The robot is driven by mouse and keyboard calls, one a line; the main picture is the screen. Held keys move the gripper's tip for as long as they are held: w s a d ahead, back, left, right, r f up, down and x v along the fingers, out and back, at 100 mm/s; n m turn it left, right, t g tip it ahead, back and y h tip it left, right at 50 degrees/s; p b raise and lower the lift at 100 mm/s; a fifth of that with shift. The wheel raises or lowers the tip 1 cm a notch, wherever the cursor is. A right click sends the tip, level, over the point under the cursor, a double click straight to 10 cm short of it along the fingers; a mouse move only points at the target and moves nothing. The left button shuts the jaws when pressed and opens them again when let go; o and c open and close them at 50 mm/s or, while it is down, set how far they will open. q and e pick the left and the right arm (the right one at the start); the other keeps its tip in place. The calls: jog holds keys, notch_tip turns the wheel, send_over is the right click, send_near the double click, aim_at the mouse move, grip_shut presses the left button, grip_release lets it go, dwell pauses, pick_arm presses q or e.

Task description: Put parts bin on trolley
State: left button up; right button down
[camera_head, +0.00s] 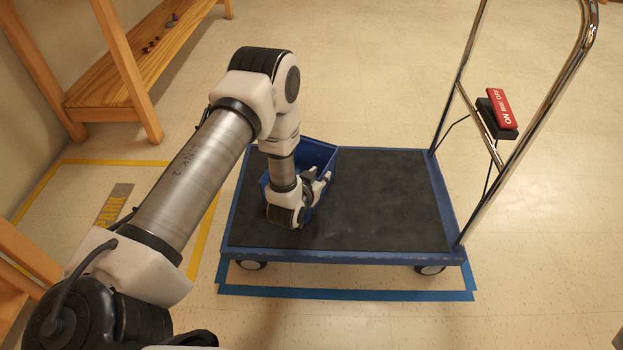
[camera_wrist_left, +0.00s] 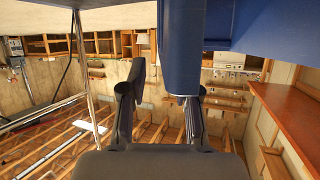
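The blue parts bin (camera_head: 322,155) is at the back left of the trolley deck, partly hidden behind my left arm. It appears to rest on the deck. The trolley (camera_head: 390,205) has a dark deck with a blue edge. My left gripper (camera_head: 318,186) is at the bin's near right side. In the left wrist view, the gripper (camera_wrist_left: 160,98) has its fingers apart. A blue bin wall (camera_wrist_left: 180,50) reaches down between them and covers the right fingertip. A gap shows between the wall and the left finger. My right gripper is not in view.
Blue tape (camera_head: 345,294) marks the floor around the trolley. A wooden bench (camera_head: 135,55) stands at the back left. The deck's right part is clear.

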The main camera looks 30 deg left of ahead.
pick_arm(q)
jog(key=p+v, duration=0.3)
jog(key=v, duration=0.5)
jog(key=s+d+f+g+h, duration=0.1)
jog(key=s+d+f+g, duration=0.1)
jog(key=s, duration=0.7)
jog(key=s+d+f+m+g+h, duration=0.1)
jog(key=s+d+f+g, duration=0.2)
jog(key=s+g, duration=0.4)
jog(key=s+d+f+g, duration=0.3)
jog(key=s+d+g, duration=0.1)
jog(key=s, duration=0.8)
jog(key=shift+g+h, duration=0.3)
jog(key=shift+h, duration=0.1)
